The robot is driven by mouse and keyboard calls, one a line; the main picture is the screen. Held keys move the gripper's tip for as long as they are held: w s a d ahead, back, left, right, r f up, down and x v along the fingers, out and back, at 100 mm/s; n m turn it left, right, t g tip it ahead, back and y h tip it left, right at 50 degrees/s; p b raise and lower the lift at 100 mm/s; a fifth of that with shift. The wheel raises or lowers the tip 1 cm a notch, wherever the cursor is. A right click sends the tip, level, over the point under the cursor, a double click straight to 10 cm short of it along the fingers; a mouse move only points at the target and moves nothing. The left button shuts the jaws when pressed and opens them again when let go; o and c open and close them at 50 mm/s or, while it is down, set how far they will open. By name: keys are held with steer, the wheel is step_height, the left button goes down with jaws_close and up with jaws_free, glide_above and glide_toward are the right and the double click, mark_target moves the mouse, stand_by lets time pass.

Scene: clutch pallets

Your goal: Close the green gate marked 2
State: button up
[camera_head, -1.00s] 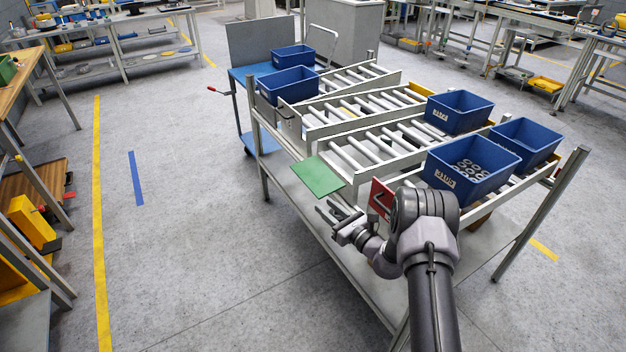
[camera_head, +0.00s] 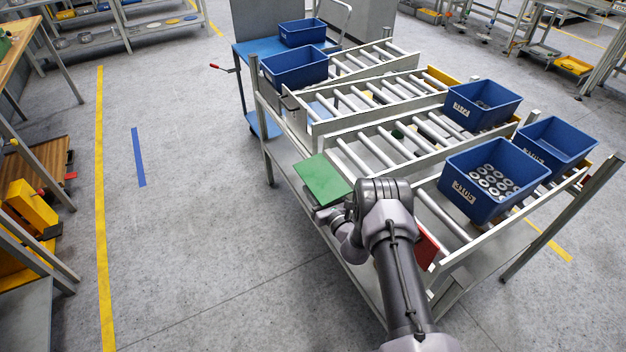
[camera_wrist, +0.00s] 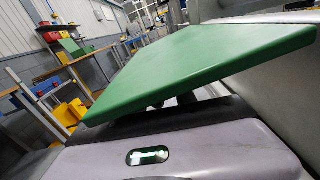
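The green gate (camera_head: 322,180) is a flat plate at the front end of the middle roller lane. It lies tilted outward from the lane's end, and no number is readable on it. In the wrist view the green plate (camera_wrist: 205,62) fills the middle, very close above the grey gripper body. My gripper (camera_head: 328,214) is just below the gate's front edge in the head view, mostly hidden behind my own arm. Its fingers are hidden under the plate in the wrist view, so I cannot tell their opening or whether they touch the gate.
A red gate (camera_head: 426,246) is at the right lane, partly behind my arm. Blue bins sit on the rack, one (camera_head: 462,196) holding metal rings. A blue cart (camera_head: 240,48) stands behind the rack. The floor left of the rack (camera_head: 200,230) is clear.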

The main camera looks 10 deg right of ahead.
steer(key=shift+w, duration=0.2)
steer(key=shift+a, duration=0.1)
steer(key=shift+s, duration=0.1)
steer(key=shift+c, duration=0.2)
jaws_close()
steer(key=shift+r, duration=0.15)
stand_by(0.9)
